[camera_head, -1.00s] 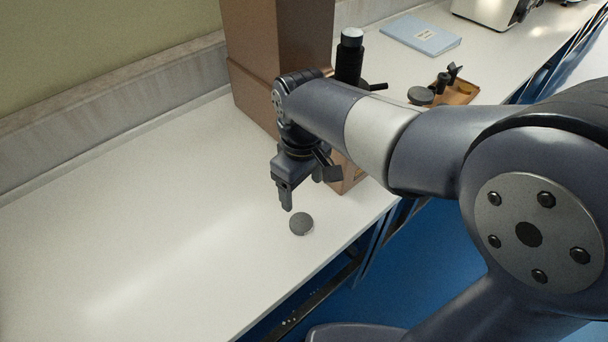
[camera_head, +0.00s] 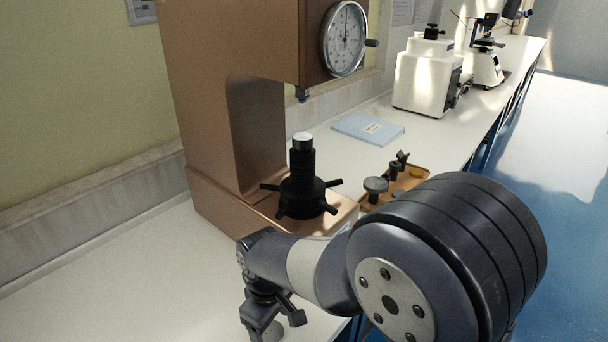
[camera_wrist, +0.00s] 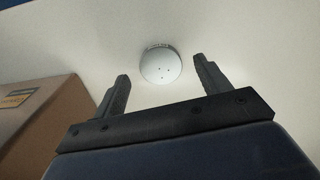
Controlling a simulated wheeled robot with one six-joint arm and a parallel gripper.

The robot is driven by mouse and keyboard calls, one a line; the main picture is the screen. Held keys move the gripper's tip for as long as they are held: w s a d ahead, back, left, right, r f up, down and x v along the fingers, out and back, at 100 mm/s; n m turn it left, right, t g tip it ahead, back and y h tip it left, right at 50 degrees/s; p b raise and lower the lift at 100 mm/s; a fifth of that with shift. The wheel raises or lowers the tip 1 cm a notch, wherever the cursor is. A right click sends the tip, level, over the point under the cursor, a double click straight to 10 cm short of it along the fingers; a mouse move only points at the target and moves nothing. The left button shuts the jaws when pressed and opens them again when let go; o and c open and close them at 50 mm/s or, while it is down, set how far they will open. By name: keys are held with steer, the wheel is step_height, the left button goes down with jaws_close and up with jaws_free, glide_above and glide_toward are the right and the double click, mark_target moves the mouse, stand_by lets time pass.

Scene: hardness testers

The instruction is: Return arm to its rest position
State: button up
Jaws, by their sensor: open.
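My gripper (camera_head: 262,333) hangs downward at the bottom of the head view, in front of the hardness tester. In the wrist view my gripper (camera_wrist: 160,68) shows two separated fingers with nothing held between them. A round grey test block (camera_wrist: 160,66) lies on the white bench beyond the fingertips, apart from them. In the head view the block (camera_head: 273,331) is partly hidden by the gripper. My arm reaches in from the right, bent at the elbow.
The brown hardness tester (camera_head: 215,95), with a dial (camera_head: 344,38) and black spindle handles (camera_head: 303,198), stands close behind my arm. A tray (camera_head: 415,182) of small parts, a blue folder (camera_head: 368,128) and a white machine (camera_head: 424,75) lie farther along the bench.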

steer(key=shift+r, duration=0.4)
